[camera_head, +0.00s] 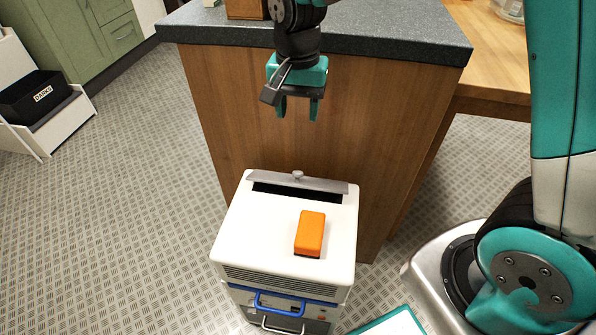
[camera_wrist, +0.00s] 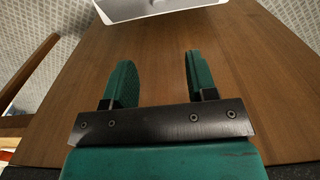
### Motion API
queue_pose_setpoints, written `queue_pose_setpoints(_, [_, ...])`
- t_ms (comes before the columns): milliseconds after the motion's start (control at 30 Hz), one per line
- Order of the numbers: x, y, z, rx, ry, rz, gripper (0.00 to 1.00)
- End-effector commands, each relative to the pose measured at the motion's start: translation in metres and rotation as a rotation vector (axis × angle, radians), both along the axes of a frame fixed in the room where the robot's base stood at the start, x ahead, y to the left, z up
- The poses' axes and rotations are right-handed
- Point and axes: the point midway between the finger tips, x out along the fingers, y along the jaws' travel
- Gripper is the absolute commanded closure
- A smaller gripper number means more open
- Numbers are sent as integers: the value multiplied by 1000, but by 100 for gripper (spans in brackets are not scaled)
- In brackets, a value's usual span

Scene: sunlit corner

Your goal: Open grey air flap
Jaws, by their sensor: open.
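The grey air flap (camera_head: 325,184) is a narrow strip with a small round knob (camera_head: 297,175) along the back of the top of a white box-shaped appliance (camera_head: 255,215). A dark slot (camera_head: 290,194) shows in front of the flap. I cannot tell the flap's exact angle. My gripper (camera_head: 297,110) is open and empty, pointing down, above and behind the flap and apart from it. In the wrist view my open fingers (camera_wrist: 158,65) have wood panel between them, and part of the white appliance (camera_wrist: 150,8) shows at the top edge.
An orange block (camera_head: 310,231) sits on the appliance top, in front of the slot. A wooden counter (camera_head: 310,150) with a grey worktop (camera_head: 400,35) stands close behind the appliance. Blue and grey handles (camera_head: 280,308) are on its front. Floor (camera_head: 150,200) is clear at left.

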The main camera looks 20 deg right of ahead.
Motion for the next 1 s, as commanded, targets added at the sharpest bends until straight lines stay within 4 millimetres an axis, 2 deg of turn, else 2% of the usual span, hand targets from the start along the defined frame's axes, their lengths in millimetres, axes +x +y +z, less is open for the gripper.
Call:
queue_pose_setpoints(600, [-2, 0, -133, 0, 6, 6, 48])
queue_pose_setpoints(800, [-1, 0, -158, 2, 2, 6, 48])
queue_pose_setpoints(1000, [-1, 0, -165, 1, 0, 6, 48])
